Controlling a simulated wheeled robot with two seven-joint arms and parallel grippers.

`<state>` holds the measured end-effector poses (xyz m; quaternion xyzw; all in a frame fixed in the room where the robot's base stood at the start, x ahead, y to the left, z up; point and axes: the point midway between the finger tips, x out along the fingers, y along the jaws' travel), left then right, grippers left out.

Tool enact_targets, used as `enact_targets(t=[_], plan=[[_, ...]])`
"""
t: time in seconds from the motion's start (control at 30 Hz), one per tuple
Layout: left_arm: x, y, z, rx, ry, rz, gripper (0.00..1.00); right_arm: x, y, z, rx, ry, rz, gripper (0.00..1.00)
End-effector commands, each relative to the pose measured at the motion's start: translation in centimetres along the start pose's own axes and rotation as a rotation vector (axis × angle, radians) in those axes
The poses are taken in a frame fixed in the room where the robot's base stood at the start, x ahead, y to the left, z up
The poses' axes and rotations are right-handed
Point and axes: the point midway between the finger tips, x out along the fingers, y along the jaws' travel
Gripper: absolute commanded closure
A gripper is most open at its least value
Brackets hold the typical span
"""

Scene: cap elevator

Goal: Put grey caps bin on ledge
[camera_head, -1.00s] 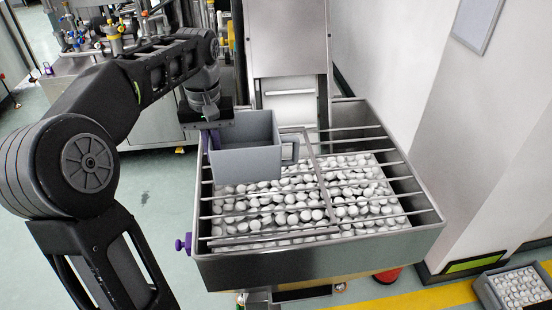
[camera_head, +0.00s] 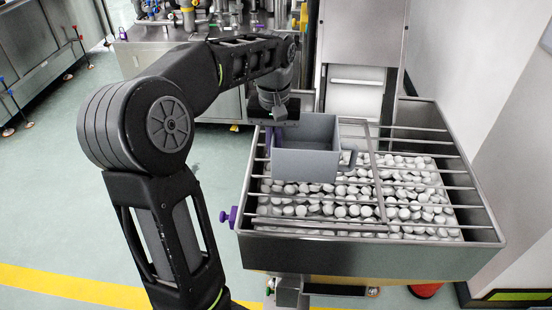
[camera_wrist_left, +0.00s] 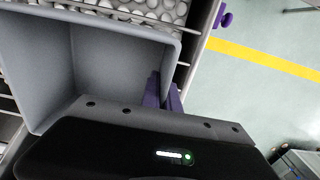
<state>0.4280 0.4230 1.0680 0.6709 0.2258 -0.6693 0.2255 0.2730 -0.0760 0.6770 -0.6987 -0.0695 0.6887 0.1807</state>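The grey caps bin (camera_head: 304,164) is an open box with a handle on its right side. It is upright at the left rear of the metal hopper, over the bars; I cannot tell whether it rests on them. My left gripper (camera_head: 272,138) is at the bin's left wall. In the left wrist view its purple fingers (camera_wrist_left: 163,92) straddle the wall of the bin (camera_wrist_left: 110,58), one inside and one outside, shut on it. The visible inside of the bin is empty. My right gripper is not in view. I cannot tell which surface is the ledge.
The hopper (camera_head: 370,258) holds many white caps (camera_head: 345,208) under metal bars (camera_head: 430,185). A purple knob (camera_head: 229,216) sticks out on its left. A steel chute (camera_head: 358,45) stands behind it. Machinery (camera_head: 190,70) stands at the back left. The floor at left is open, with a yellow line (camera_head: 75,287).

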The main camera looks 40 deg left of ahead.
Motion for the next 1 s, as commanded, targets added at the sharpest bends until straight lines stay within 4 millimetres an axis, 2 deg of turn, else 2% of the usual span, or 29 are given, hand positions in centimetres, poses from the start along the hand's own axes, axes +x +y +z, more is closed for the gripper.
enact_targets(t=[0.27,0.6,0.97,1.0], plan=[[0.1,0.0,0.0,0.000,0.001,0.001,1.00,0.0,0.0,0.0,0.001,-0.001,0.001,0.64],[3.7,0.0,0.0,-0.001,0.000,0.000,1.00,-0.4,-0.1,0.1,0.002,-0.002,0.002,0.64],[4.2,0.0,0.0,-0.001,0.001,0.001,1.00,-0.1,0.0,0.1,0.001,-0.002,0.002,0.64],[4.1,0.0,0.0,-0.001,0.001,0.001,0.93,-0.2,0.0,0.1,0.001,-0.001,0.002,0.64]])
